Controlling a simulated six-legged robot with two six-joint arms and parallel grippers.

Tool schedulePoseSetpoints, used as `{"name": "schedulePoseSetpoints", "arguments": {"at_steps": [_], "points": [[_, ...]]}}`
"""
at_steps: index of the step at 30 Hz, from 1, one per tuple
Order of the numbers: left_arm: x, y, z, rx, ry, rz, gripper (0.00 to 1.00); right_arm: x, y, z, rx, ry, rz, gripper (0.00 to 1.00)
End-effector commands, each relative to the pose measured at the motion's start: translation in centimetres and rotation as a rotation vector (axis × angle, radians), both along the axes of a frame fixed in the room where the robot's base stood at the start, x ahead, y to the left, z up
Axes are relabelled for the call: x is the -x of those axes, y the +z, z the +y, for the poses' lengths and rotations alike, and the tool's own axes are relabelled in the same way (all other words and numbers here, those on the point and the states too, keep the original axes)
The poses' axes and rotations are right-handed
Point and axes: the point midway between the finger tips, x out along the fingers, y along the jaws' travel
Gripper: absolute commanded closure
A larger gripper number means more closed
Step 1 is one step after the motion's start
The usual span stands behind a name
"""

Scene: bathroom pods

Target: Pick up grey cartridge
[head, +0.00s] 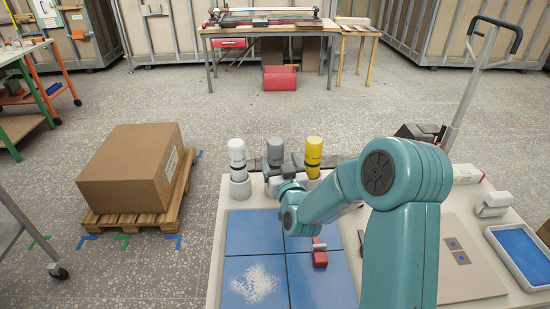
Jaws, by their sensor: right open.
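The grey cartridge (275,148) stands upright in the middle of a row at the far edge of the work table (213,270). A white cartridge (237,152) stands to its left and a yellow cartridge (314,150) to its right. My right gripper (275,167) is at the lower half of the grey cartridge, with its dark jaws open. The jaws appear to be beside or around it; I cannot tell whether they touch it. The wrist and forearm come in from the right and hide part of the table. My left gripper is not in view.
Blue tiles (255,232) with white grains and a red block (320,258) lie nearer on the table. A blue-lined tray (522,250) and a beige board (458,255) are at the right. A cardboard box (130,170) on a pallet stands left.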

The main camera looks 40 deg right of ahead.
Motion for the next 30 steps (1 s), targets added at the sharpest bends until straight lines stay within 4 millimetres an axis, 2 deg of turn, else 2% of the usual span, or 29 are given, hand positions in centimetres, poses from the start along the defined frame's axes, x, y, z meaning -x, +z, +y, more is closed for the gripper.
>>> {"name": "schedulePoseSetpoints", "arguments": {"at_steps": [8, 15, 18, 24, 25, 26, 30], "points": [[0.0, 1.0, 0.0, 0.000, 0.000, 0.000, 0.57, -2.5, -0.1, -1.3, -0.001, 0.001, 0.002, 0.20], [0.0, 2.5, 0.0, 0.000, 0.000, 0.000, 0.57, -5.8, -0.7, -3.2, 0.000, -0.001, -0.001, 0.20], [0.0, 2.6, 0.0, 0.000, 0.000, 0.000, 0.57, -6.4, -0.8, -3.6, -0.001, 0.000, 0.000, 0.20], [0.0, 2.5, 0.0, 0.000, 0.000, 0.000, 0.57, -6.5, -0.9, -3.6, -0.001, 0.000, 0.000, 0.20], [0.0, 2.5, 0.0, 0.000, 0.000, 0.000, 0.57, -6.5, -0.9, -3.6, -0.001, 0.000, 0.000, 0.23], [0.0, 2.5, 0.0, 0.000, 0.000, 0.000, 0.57, -6.5, -0.9, -3.6, -0.001, 0.000, -0.001, 0.33], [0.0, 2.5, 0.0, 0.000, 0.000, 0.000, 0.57, -6.4, -0.9, -3.6, -0.001, 0.000, -0.001, 0.78]]}}
